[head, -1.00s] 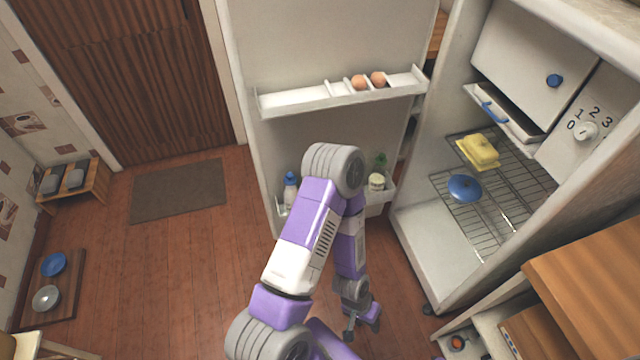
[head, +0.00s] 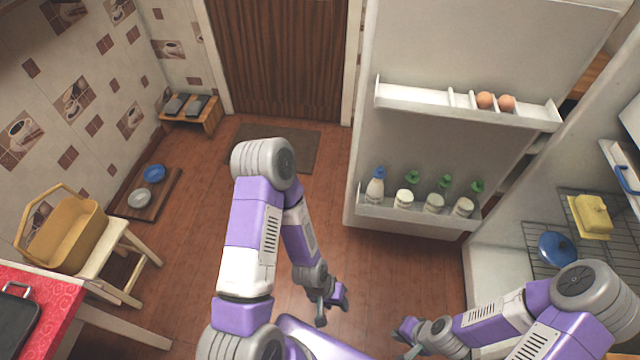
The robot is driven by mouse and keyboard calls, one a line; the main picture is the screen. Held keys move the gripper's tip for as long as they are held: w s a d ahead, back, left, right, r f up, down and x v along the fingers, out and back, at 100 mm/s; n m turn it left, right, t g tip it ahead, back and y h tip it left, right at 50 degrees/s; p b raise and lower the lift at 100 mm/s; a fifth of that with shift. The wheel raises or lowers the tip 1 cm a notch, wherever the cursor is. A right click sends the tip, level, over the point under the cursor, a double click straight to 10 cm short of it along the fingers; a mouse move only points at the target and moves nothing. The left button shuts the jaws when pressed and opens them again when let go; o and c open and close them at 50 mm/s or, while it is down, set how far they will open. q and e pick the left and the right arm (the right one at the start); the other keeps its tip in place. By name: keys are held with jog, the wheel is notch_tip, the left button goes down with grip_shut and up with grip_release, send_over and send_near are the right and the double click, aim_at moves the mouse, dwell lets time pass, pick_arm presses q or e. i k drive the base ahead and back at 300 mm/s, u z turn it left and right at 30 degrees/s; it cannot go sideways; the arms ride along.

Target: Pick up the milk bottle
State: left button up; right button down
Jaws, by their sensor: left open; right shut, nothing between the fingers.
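The milk bottle (head: 375,188), white with a blue cap, stands upright at the left end of the lower door shelf (head: 420,217) of the open fridge; the shelf front hides its base. My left gripper (head: 331,309) is open and empty, low over the floor, apart from the bottle and nearer to me. My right gripper (head: 402,338) is shut and empty near the bottom edge of the view, also well apart from the bottle.
Several jars and green-capped bottles (head: 412,181) share the lower shelf. Eggs (head: 485,100) sit on the upper shelf (head: 425,100). The fridge interior is at right, with a blue-lidded dish (head: 556,248) and butter dish (head: 590,215). A stool with a yellow basket (head: 75,238) stands left.

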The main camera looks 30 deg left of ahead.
aim_at(375, 189)
jog(key=u, duration=2)
jog(key=i, duration=3.05)
jog(key=z, duration=3.45)
jog(key=i, duration=0.5)
jog(key=u, duration=0.1)
